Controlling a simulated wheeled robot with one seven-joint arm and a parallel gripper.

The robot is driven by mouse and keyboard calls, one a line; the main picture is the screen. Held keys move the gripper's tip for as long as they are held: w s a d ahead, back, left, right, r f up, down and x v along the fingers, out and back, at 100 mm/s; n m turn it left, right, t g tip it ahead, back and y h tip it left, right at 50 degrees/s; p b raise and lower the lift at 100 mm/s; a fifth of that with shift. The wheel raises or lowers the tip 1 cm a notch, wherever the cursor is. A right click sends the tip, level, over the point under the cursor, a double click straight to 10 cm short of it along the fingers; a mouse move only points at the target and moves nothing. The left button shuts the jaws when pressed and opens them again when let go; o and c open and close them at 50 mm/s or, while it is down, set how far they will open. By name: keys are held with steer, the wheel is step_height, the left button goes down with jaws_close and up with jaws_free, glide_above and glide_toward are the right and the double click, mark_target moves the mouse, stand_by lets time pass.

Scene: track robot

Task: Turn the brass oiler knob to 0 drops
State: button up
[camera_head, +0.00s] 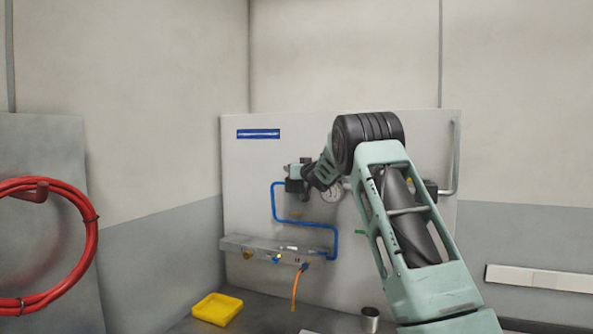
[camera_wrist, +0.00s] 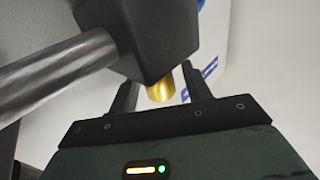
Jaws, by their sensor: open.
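In the wrist view, the brass knob (camera_wrist: 160,86) shows below a dark block-shaped body (camera_wrist: 140,35). My gripper (camera_wrist: 160,80) is open, with one dark finger to each side of the knob in the picture. No contact between the fingers and the knob can be made out. The far side of the knob and any drop marking are hidden. In the head view, my gripper (camera_head: 300,181) is at the wall panel's fittings, and the knob cannot be told apart there.
A grey pipe (camera_wrist: 60,72) joins the dark body from the left, close to my gripper. On the panel (camera_head: 400,125) are a gauge (camera_head: 332,193), a blue tube (camera_head: 300,222) and a grey manifold (camera_head: 262,244). A yellow tray (camera_head: 217,309) and a metal cup (camera_head: 370,319) stand below.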

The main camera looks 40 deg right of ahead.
steer(key=b+v, duration=0.7)
steer(key=v, duration=1)
steer(key=shift+s, duration=0.25)
steer(key=shift+f, duration=0.1)
